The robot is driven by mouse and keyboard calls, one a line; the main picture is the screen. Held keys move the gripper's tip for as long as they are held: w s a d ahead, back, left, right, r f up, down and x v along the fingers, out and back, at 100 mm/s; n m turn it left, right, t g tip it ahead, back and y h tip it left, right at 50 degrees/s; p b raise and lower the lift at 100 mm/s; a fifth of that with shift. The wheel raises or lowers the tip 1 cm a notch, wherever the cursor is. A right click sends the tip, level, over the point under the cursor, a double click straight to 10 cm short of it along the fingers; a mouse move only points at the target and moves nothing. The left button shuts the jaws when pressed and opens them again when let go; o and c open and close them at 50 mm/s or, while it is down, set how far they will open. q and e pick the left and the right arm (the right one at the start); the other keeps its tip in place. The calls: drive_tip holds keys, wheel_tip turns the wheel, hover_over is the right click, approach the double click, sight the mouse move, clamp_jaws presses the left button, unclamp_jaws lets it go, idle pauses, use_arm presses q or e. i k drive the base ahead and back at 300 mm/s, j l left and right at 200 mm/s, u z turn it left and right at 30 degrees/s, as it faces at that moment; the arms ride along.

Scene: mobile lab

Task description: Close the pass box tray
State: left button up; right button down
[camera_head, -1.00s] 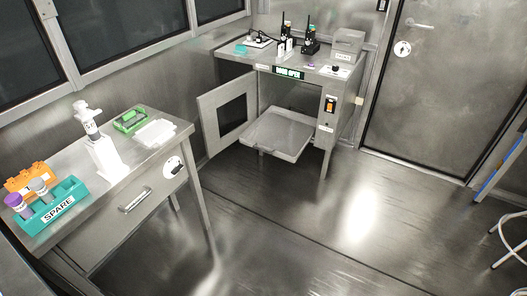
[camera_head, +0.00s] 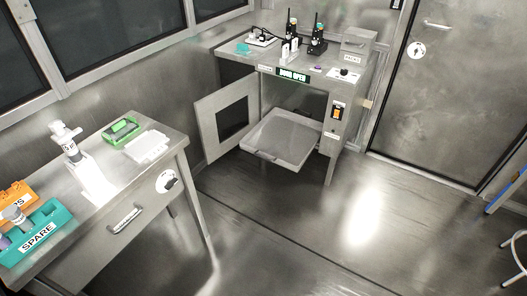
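The pass box (camera_head: 335,140) is a grey metal cabinet at the back, with a green-lit sign (camera_head: 293,75) that seems to read "DOOR OPEN". Its windowed door (camera_head: 207,127) stands open, swung out to the left. The pass box tray (camera_head: 281,141) is a flat, empty grey tray with a low rim. It sticks out of the opening toward me, below the top. Neither of my grippers shows in the head view.
A metal bench (camera_head: 185,146) with a drawer stands at the left, carrying a teal "SPARE" rack (camera_head: 38,236), an orange rack, a white stand and a green box (camera_head: 122,131). Radios stand on the pass box top. A closed door (camera_head: 447,95) is at the right. The middle floor is clear.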

sight(284, 138)
drive_tip(key=i+l, duration=0.15)
drive_tip(key=i, duration=0.55)
drive_tip(key=i+l, duration=0.1)
drive_tip(key=i, duration=0.6)
